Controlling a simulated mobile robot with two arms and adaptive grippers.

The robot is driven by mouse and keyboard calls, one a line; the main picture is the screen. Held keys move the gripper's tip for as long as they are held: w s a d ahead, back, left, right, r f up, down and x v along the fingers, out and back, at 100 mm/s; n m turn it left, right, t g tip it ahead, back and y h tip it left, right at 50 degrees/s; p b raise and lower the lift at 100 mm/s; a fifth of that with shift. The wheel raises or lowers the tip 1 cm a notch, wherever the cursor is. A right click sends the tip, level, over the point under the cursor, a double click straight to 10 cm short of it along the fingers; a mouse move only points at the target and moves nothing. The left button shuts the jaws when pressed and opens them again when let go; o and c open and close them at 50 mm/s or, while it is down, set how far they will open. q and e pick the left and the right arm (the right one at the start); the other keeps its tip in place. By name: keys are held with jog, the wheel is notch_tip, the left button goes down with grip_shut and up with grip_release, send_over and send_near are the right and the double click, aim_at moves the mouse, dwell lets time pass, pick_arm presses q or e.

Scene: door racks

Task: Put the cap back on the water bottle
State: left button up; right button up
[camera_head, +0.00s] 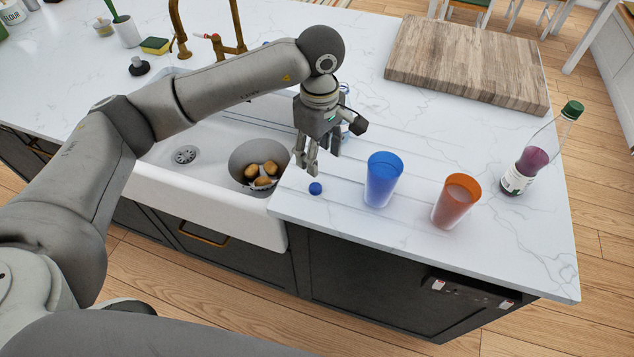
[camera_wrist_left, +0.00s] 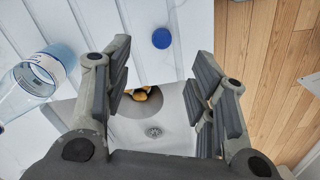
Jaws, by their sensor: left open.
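The blue cap (camera_head: 315,188) lies on the white counter near its front edge, just right of the sink. My left gripper (camera_head: 308,166) points down just above and behind the cap, open and empty. In the left wrist view the cap (camera_wrist_left: 161,38) shows between the fingers, near the fingertips. The clear water bottle (camera_wrist_left: 37,78), with a blue-edged label, stands left of the fingers in that view. In the head view it is mostly hidden behind my left gripper. Its mouth is not clearly seen. My right gripper is not in view.
A blue cup (camera_head: 383,180) and an orange cup (camera_head: 456,201) stand right of the cap. A dressing-like bottle (camera_head: 541,150) stands farther right, and a wooden board (camera_head: 466,62) lies behind.

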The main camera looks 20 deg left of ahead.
pick_arm(q)
jog(key=p, duration=0.2)
send_over(318, 189)
notch_tip(318, 189, down, 5)
jog(key=shift+w+r, duration=0.1)
jog(key=shift+f, duration=0.3)
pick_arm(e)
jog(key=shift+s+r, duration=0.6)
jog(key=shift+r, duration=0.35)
